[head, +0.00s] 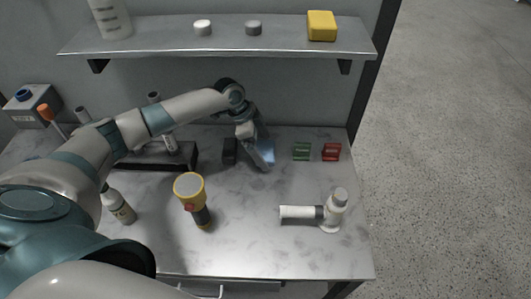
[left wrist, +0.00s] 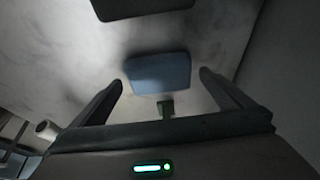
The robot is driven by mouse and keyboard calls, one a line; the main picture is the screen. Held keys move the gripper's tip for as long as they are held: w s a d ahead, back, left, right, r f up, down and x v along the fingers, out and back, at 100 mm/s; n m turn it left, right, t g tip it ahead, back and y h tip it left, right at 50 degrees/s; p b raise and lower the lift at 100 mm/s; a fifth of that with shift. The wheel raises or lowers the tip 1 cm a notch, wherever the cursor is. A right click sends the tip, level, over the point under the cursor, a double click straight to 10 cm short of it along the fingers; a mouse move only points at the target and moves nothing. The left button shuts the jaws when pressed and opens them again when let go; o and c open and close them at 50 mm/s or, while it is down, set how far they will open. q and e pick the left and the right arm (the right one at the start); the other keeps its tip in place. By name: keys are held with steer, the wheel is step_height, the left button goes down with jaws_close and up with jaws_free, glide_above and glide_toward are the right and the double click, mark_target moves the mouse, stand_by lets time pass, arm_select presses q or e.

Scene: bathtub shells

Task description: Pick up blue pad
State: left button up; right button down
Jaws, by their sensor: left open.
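The blue pad (left wrist: 158,73) lies on the marbled worktop in the left wrist view, between and just beyond my open finger tips. In the head view the blue pad (head: 266,154) shows beside my left gripper (head: 262,160), which hides part of it. My left gripper also shows in the left wrist view (left wrist: 160,85), with its two dark fingers spread apart and nothing held between them. Whether the fingers touch the pad cannot be told. My right gripper is not in view.
A dark block (head: 230,151) stands just left of the gripper. A green item (head: 302,151) and a red item (head: 332,152) stand to its right. A yellow-headed tool (head: 190,190) and a white device (head: 328,211) are nearer the front. A shelf (head: 150,47) hangs above.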

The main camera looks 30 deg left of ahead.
mark_target(263, 150)
arm_select(q)
steer(key=shift+c, duration=0.3)
steer(key=c, duration=1.1)
steer(key=shift+r, duration=0.15)
steer(key=shift+r+b, duration=0.55)
steer(key=shift+r, duration=0.1)
step_height(263, 150, up, 2)
steer(key=shift+r+b, duration=0.25)
steer(key=shift+b, duration=0.45)
steer(key=s+d+r+b, duration=0.3)
steer(key=s+d+r, duration=0.3)
steer(key=d, duration=0.3)
steer(key=shift+s+d+r, duration=0.3)
steer(key=shift+r, duration=0.2)
